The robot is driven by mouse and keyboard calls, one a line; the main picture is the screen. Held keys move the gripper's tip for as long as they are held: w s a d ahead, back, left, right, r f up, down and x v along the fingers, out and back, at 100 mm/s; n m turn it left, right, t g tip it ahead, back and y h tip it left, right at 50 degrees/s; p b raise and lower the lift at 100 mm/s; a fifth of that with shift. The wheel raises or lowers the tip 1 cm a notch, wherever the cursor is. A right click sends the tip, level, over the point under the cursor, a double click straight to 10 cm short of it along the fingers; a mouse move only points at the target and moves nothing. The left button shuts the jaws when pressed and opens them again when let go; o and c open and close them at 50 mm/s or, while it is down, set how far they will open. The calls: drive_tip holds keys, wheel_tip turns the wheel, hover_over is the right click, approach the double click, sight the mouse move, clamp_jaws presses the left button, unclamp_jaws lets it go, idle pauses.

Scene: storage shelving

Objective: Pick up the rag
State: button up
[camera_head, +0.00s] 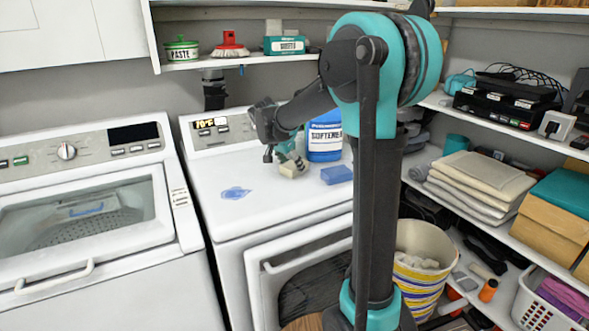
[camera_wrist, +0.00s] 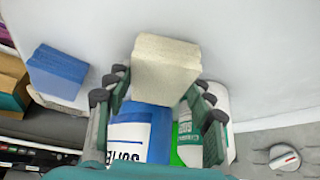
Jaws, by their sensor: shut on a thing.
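My gripper (camera_head: 291,158) is above the white machine top (camera_head: 215,160), left of the blue softener bottle. It is shut on a thick beige pad (camera_head: 294,168), which looks like a folded rag or a sponge; I cannot tell which. In the wrist view, the beige pad (camera_wrist: 165,70) sits between the fingertips (camera_wrist: 160,88). Whether the pad still touches the machine top is unclear. A blue sponge-like block (camera_head: 337,174) lies to the right of the pad. A flat blue patch (camera_head: 236,193), liquid or thin cloth, lies to the left.
The blue softener bottle (camera_head: 324,138) stands behind the pad. A green and white bottle (camera_wrist: 190,135) is beside it in the wrist view. A shelf (camera_head: 240,59) hangs above, and side shelves (camera_head: 470,110) stand to the right. The front of the machine top is clear.

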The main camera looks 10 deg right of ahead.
sight(291, 165)
drive_tip(key=c, duration=0.3)
drive_tip(key=shift+r, duration=0.15)
drive_tip(key=shift+a+r, duration=0.2)
drive_tip(key=shift+r, duration=0.45)
wheel_tip(291, 165, up, 6)
drive_tip(key=shift+f, duration=0.1)
drive_tip(key=s+a, duration=0.2)
drive_tip(key=a, duration=0.4)
drive_tip(key=s+a, duration=0.2)
drive_tip(key=a, duration=0.4)
drive_tip(key=s+a, duration=0.2)
drive_tip(key=a, duration=0.4)
drive_tip(key=shift+s+a+f, duration=0.1)
drive_tip(key=shift+a+f, duration=0.1)
drive_tip(key=shift+a, duration=0.15)
